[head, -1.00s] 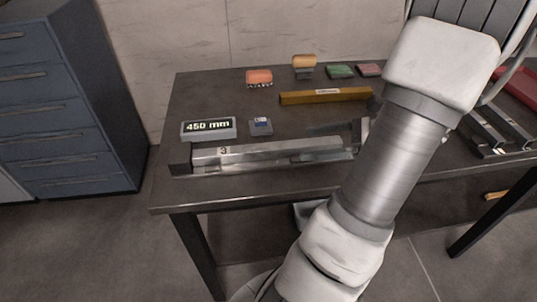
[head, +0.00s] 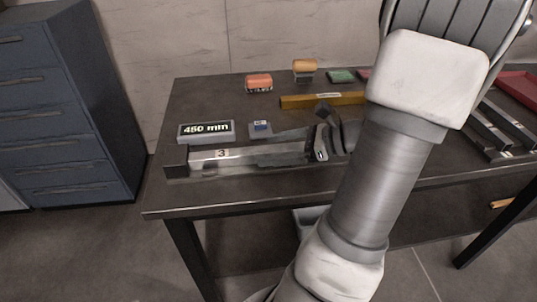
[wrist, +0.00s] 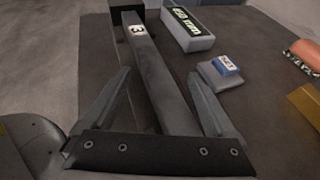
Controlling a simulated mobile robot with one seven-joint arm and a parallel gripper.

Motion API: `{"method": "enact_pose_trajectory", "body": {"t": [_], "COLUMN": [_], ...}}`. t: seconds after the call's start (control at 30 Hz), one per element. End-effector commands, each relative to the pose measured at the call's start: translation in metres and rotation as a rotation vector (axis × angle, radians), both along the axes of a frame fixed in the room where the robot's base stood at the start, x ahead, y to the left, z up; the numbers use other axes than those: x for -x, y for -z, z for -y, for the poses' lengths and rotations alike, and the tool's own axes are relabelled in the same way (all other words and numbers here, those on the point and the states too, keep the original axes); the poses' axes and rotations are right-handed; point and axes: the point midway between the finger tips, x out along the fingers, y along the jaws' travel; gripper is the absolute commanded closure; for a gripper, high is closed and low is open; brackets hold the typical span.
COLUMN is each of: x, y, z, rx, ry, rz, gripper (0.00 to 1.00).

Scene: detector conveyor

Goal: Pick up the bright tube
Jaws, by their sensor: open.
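A bright grey metal tube (head: 215,162) with a label "3" lies along the front left of the table. Its left end meets a dark block (head: 176,163). My gripper (head: 268,148) is low over the tube's right part, with its fingers pointing left. In the wrist view the tube (wrist: 155,70) runs away between the two open fingers of my gripper (wrist: 158,74). The fingers stand apart on either side of it, with a gap visible. The tube's near end is hidden behind the gripper's base.
A "450 mm" display (head: 206,132) and a small blue-topped block (head: 261,129) stand just behind the tube. A yellow bar (head: 310,100) lies farther back, with brushes (head: 259,83) behind it. A rack of metal bars (head: 500,130) is at the right.

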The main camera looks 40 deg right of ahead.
Motion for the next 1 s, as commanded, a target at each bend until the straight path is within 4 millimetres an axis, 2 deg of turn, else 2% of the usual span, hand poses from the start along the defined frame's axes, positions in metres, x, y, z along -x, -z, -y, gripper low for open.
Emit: {"method": "enact_pose_trajectory", "body": {"t": [0.03, 0.07, 0.53, 1.0], "x": [0.0001, 0.0001, 0.0005, 0.0007], "y": [-0.0002, -0.0002, 0.0002, 0.0008], "z": [0.0001, 0.0001, -0.0003, 0.0000], "rx": [0.000, 0.000, -0.002, -0.003], "ry": [0.000, 0.000, 0.000, 0.002], "rz": [0.000, 0.000, -0.001, -0.004], "gripper": [0.09, 0.14, 0.99, 1.00]}}
